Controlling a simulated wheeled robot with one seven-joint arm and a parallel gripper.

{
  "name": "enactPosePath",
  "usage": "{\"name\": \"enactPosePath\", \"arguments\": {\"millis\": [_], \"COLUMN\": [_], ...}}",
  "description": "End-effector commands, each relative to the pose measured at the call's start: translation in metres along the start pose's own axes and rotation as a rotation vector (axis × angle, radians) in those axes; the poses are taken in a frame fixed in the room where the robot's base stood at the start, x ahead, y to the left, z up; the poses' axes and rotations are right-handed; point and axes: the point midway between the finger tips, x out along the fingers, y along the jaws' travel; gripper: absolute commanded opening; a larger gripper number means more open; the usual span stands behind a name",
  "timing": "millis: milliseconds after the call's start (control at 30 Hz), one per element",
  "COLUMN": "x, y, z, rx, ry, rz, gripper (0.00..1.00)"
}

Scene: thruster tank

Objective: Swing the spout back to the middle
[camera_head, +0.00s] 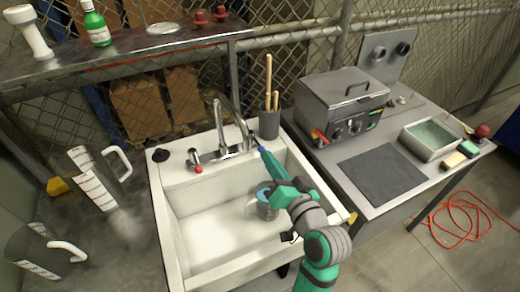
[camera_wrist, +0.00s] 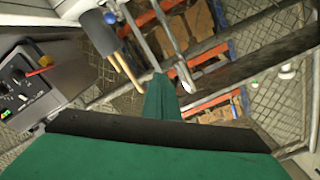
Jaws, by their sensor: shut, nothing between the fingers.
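The chrome spout (camera_head: 217,118) rises from the tap at the back of the white sink (camera_head: 162,215). Its upper part arches to the right, toward the dark utensil cup, rather than over the middle of the basin. My gripper (camera_head: 259,147) is shut and empty, with its tip close to the right side of the spout; I cannot tell whether they touch. In the wrist view the closed green fingers (camera_wrist: 161,88) point at the chrome tubing (camera_wrist: 170,35), which passes just beyond and beside them. A red-tipped tap handle (camera_head: 198,169) is left of the spout.
The dark cup (camera_head: 269,123) with wooden handles stands just right of the spout. A metal box (camera_head: 342,100) with knobs is on the right bench. A shelf (camera_head: 130,60) runs behind; the basin's left side is clear.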

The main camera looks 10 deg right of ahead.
Motion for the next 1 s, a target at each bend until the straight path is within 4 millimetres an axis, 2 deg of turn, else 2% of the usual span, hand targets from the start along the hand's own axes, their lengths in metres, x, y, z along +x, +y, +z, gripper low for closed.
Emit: {"name": "enactPosePath", "arguments": {"millis": [100, 300, 400, 533, 667, 767, 1000], "x": [-0.018, -0.049, -0.059, -0.064, -0.058, -0.045, -0.002], "y": [0.017, 0.032, 0.033, 0.032, 0.03, 0.028, 0.022], "z": [-0.013, -0.029, -0.032, -0.033, -0.032, -0.031, -0.028], "rx": [0.276, 0.689, 0.818, 0.902, 0.92, 0.918, 0.915], "ry": [-0.02, -0.07, -0.095, -0.116, -0.123, -0.125, -0.124], "rz": [-0.022, -0.063, -0.079, -0.089, -0.093, -0.094, -0.094], "gripper": [0.0, 0.0, 0.0, 0.0, 0.0, 0.0, 0.0]}}
